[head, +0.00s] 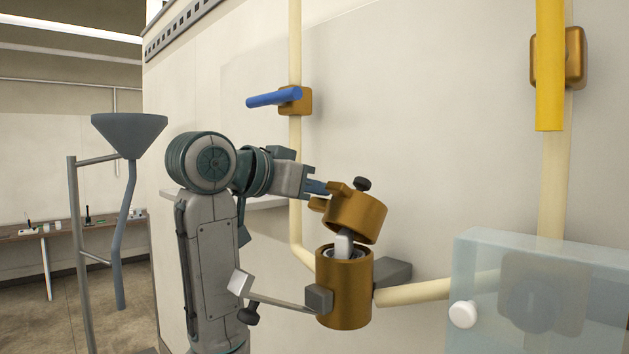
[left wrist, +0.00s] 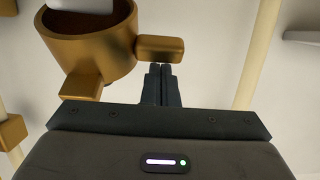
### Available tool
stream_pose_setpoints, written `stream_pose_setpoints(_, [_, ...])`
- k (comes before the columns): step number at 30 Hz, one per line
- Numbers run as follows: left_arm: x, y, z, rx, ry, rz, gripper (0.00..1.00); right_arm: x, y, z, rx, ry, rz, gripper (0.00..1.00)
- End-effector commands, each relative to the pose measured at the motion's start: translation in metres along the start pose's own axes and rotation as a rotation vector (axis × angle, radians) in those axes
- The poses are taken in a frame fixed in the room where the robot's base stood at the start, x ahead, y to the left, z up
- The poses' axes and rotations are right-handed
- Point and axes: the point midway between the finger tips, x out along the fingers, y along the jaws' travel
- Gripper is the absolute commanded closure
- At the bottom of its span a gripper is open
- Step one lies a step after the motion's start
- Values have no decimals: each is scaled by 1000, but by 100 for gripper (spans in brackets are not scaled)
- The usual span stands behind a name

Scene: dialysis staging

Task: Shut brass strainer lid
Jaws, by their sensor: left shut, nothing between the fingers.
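The brass strainer (head: 343,300) is a cylinder fixed to the pipe by the wall. Its brass lid (head: 357,215) stands tilted up above the open mouth, with a dark knob on top. A pale grey insert shows in the mouth. My left gripper (head: 322,189) is shut and empty, its fingertips at the lid's upper left beside a brass lug. In the left wrist view the closed fingers (left wrist: 161,72) point at the brass lug (left wrist: 160,48) on the lid (left wrist: 95,45); I cannot tell if they touch. My right gripper is not in view.
A blue-handled valve (head: 275,98) sits on the pipe above. A yellow-handled valve (head: 549,70) is at upper right. A translucent box (head: 590,260) with a white knob stands at lower right. A grey funnel (head: 129,130) on a stand is at the left.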

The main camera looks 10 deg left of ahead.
Motion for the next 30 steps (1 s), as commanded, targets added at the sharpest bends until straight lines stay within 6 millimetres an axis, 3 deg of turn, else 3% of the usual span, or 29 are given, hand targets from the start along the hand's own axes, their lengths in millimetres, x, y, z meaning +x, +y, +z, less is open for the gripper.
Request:
stream_pose_setpoints(7, [0, 0, 2, 0, 11, -1, 100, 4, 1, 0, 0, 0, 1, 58])
stream_pose_setpoints(30, [-7, 0, 10, 1, 218, 0, 100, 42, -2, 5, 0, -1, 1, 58])
